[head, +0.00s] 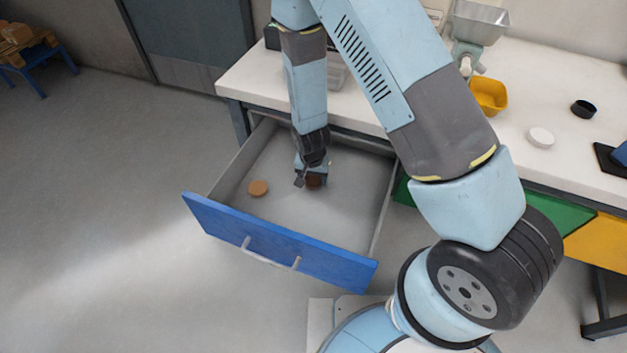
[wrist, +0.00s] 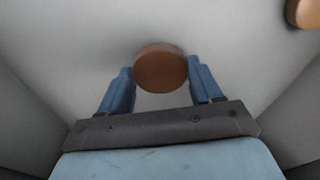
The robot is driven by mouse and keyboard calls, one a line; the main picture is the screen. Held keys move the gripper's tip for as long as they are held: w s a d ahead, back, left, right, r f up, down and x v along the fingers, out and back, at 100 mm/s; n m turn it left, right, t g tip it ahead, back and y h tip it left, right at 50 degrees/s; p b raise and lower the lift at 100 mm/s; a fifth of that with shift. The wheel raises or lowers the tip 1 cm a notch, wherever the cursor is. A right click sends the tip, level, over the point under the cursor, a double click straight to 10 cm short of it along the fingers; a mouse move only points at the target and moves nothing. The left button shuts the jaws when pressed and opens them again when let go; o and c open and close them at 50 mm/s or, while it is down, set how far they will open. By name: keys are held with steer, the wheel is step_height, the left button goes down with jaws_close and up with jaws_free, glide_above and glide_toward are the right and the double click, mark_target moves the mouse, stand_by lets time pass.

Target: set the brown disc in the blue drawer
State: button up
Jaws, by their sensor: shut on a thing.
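The blue drawer (head: 280,243) is pulled open below the white workbench. A brown disc (wrist: 160,68) is between the two fingers of my gripper (wrist: 162,82) in the wrist view. My gripper (head: 312,178) is shut on this disc and is inside the drawer, low and close to the grey drawer bottom. In the head view the held disc (head: 314,182) is partly hidden by the gripper. I cannot tell whether it touches the bottom. A second, lighter brown disc (head: 258,188) lies on the drawer bottom to the left; it also shows in the wrist view (wrist: 303,12).
The white workbench (head: 560,95) bears a yellow bin (head: 489,95), a white round lid (head: 541,137) and a black round piece (head: 583,109). A green drawer (head: 560,212) and a yellow drawer (head: 597,245) are to the right. The drawer walls surround my gripper.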

mark_target(312, 185)
steer(key=shift+s+f, duration=0.1)
steer(key=shift+f, duration=0.9)
steer(key=shift+f, duration=0.1)
steer(key=o, duration=1.1)
step_height(312, 185, up, 12)
steer(key=s, duration=0.1)
steer(key=shift+s+a, duration=0.15)
steer(key=shift+s, duration=0.05)
